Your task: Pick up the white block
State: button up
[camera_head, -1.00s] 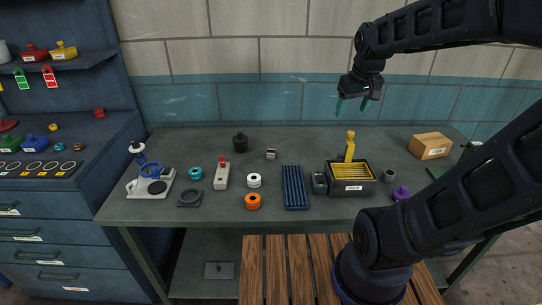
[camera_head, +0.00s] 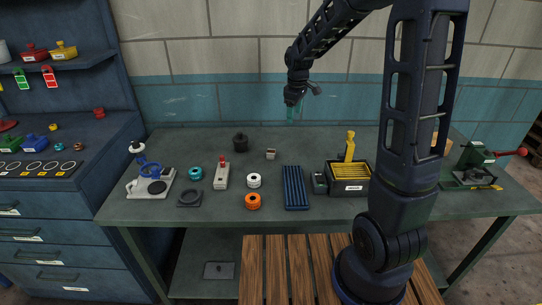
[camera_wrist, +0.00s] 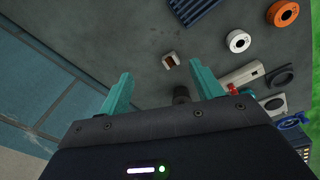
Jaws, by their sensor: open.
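The small white block (camera_head: 271,154), with a brown patch on one face, stands on the back middle of the bench. It also shows in the wrist view (camera_wrist: 171,60), just beyond the fingertips and between their lines. My gripper (camera_head: 293,118) hangs in the air above the back of the bench, up and slightly right of the block in the head view. In the wrist view my gripper (camera_wrist: 161,69) has its two teal fingers spread wide, with nothing between them. The fingers are apart from the block.
A black knobbed pot (camera_head: 240,142) stands left of the block. In front are a white ring (camera_head: 254,180), an orange ring (camera_head: 253,201), a grey red-topped device (camera_head: 221,177) and a blue ribbed tray (camera_head: 295,188). A yellow-slotted bin (camera_head: 350,189) is farther right. Bare bench surrounds the block.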

aim_at(271, 150)
jog(key=w+a+f+n+g, duration=0.1)
jog(key=w+a+f+n, duration=0.35)
jog(key=a+f, duration=0.5)
jog(key=shift+m, duration=0.25)
jog(key=shift+w+d+f, duration=0.1)
jog(key=shift+w+f, duration=0.05)
jog(key=shift+f, duration=1.85)
jog(key=shift+w+d+f, duration=0.1)
jog(key=shift+f, duration=1.9)
jog(key=shift+w+d+f, duration=0.1)
jog(key=shift+w+f, duration=0.05)
jog(key=shift+f, duration=1.85)
jog(key=c, duration=1.3)
jog(key=shift+o, duration=0.2)
jog(key=shift+r, duration=0.1)
